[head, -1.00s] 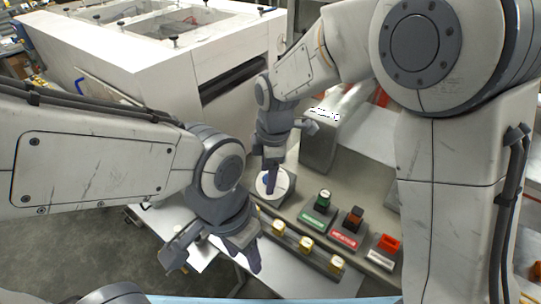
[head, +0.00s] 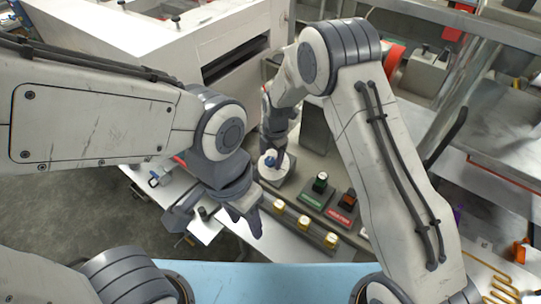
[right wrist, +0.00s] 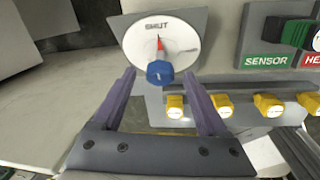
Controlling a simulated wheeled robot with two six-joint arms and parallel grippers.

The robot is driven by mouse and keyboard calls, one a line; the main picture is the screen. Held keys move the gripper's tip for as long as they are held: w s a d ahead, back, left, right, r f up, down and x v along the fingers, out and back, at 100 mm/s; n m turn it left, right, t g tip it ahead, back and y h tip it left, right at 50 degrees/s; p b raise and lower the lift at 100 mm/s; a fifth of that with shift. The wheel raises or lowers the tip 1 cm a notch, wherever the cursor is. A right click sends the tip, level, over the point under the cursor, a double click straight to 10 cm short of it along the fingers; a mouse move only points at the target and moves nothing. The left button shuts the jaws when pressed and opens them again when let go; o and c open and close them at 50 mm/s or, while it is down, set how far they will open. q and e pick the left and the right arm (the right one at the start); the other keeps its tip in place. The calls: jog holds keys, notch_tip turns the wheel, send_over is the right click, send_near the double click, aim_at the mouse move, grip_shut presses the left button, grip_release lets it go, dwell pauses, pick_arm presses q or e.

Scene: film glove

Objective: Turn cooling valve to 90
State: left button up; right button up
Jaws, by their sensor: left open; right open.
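The cooling valve is a round white dial (right wrist: 185,38) marked SHUT, with a red pointer and a blue knob (right wrist: 160,73). In the right wrist view the pointer stands about upright, toward the SHUT mark. My right gripper (right wrist: 159,78) is open, with its fingers on either side of the blue knob and a gap at each side. In the head view the dial (head: 266,174) and blue knob (head: 270,161) are just below my right gripper (head: 276,150), which partly covers them. My left gripper (head: 213,222) is open and empty, lower left of the dial.
A green SENSOR switch (head: 319,184) and a red-labelled switch (head: 347,202) stand right of the dial. Several yellow knobs (head: 304,223) line the panel's front edge, close below the dial. A large white machine (head: 150,60) fills the back left.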

jog(key=shift+f, duration=0.75)
